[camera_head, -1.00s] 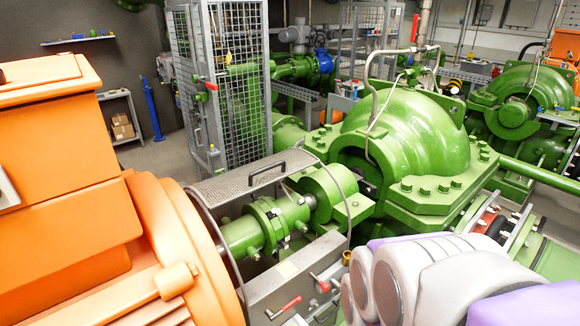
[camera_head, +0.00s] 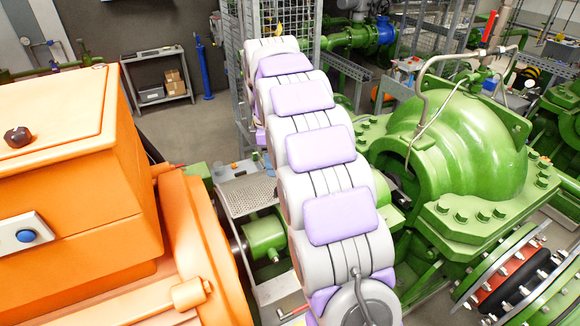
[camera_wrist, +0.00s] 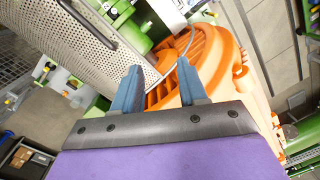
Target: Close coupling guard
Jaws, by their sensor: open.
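The coupling guard is a curved perforated metal cover (camera_head: 250,194), swung back on the far side of the green coupling (camera_head: 265,238), so the coupling is exposed. My arm covers part of both in the head view. In the wrist view the perforated guard (camera_wrist: 70,48) fills the upper left, with a black bar handle on it. My gripper (camera_wrist: 158,72) has two blue fingers spread apart with nothing between them. It is beside the guard, to the right of it in the wrist view, over the orange motor's ribbed end. The fingers are hidden in the head view.
The orange motor (camera_head: 75,190) stands left and the green pump (camera_head: 450,150) right, close to the coupling. A wire-mesh cage (camera_head: 232,75) stands behind. A small shelf (camera_head: 160,85) with boxes is at the back left, with free floor before it.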

